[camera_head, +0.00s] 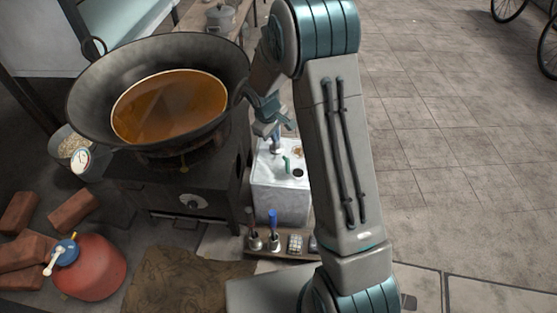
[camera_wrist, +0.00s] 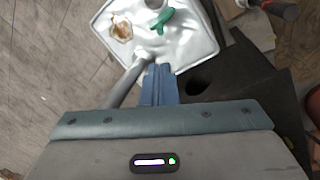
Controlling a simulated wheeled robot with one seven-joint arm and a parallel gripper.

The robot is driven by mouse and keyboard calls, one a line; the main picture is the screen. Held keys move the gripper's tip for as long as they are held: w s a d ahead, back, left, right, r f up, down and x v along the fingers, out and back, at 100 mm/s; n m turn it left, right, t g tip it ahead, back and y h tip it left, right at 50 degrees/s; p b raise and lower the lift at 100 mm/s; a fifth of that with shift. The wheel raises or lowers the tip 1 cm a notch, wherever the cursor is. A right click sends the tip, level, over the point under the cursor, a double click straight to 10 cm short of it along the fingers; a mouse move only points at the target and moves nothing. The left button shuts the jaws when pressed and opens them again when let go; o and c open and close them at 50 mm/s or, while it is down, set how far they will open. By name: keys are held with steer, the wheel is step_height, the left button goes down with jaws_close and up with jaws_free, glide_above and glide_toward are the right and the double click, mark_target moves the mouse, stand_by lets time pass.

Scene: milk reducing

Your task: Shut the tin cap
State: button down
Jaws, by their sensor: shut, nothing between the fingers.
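The tin (camera_head: 280,201) is a pale, square metal can standing on the floor beside the stove. On its top is a green cap piece (camera_head: 286,164), which looks raised, beside a dark round opening (camera_head: 298,173). The wrist view shows the tin top (camera_wrist: 190,42) with the green piece (camera_wrist: 163,19) and a brown stain (camera_wrist: 121,28). My gripper (camera_head: 277,148) is shut and empty over the far part of the tin top. In the wrist view its fingertips (camera_wrist: 157,69) overlap the tin's near edge; I cannot tell whether they touch it.
A large wok (camera_head: 86,108) of brown oil sits on the dark stove (camera_head: 150,190), left of my gripper. Several small utensils stand on a low board (camera_head: 284,256) before the tin. Paved floor (camera_head: 440,160) at right is clear.

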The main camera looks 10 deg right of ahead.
steer(key=b+x, duration=0.3)
steer(key=x, duration=0.8)
steer(key=shift+a, duration=0.2)
